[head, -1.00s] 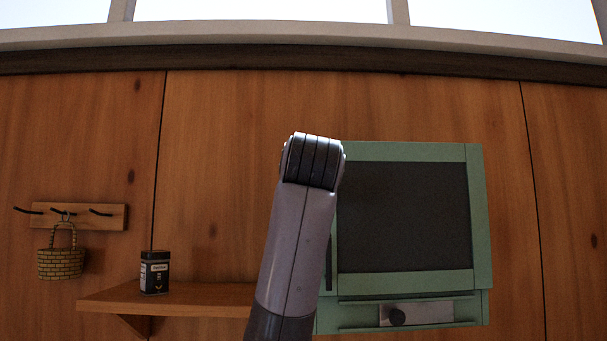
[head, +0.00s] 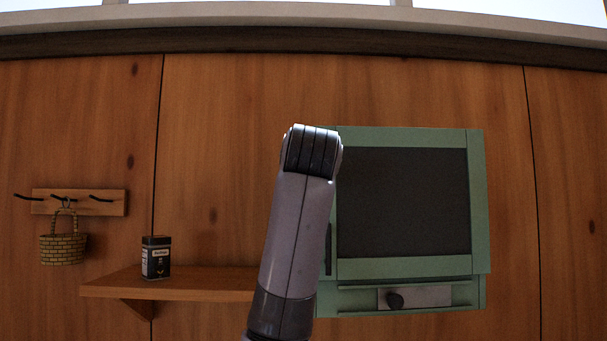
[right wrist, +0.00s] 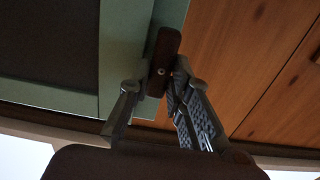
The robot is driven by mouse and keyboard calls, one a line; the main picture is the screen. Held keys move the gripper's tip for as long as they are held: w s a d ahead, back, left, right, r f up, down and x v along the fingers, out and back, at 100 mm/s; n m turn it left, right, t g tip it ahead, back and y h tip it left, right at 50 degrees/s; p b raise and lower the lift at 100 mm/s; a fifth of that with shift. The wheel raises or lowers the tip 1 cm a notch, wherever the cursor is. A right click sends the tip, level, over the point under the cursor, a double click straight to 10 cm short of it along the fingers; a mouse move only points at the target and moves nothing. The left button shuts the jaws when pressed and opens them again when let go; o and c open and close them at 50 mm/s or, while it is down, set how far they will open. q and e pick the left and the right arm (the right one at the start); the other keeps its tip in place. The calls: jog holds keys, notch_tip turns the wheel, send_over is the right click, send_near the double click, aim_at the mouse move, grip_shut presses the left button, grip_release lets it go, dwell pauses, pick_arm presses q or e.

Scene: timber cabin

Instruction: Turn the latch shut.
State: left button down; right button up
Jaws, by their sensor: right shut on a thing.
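The green cabinet (head: 405,266) with a dark door panel (head: 402,203) hangs on the wooden wall. In the right wrist view the latch (right wrist: 166,48) is a dark brown bar with a small round screw, at the edge of the green cabinet frame (right wrist: 118,55). It runs nearly along that edge, slightly tilted. My right gripper (right wrist: 160,82) is shut on the latch, one finger on each side. In the head view my arm covers the cabinet's left edge, so the latch and gripper are hidden there. My left gripper is not in view.
A shelf (head: 190,289) left of the cabinet bears a dark tin (head: 156,258). A basket (head: 63,249) hangs from a hook rack (head: 112,203) at far left. A plate with a dark knob (head: 395,300) sits below the door. The wall right of the cabinet is clear.

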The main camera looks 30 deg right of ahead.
grip_shut()
jog(key=shift+n, duration=0.4)
jog(key=n+b, duration=0.2)
jog(key=n, duration=0.3)
jog(key=n+b, duration=0.2)
jog(key=n, duration=0.4)
jog(key=n+b, duration=0.2)
jog(key=n, duration=0.4)
jog(key=shift+w+a+f, duration=0.2)
jog(key=shift+a+f, duration=0.1)
jog(key=shift+f, duration=0.1)
jog(key=shift+n, duration=0.3)
jog(key=o, duration=0.8)
grip_release()
jog(key=shift+a, duration=0.1)
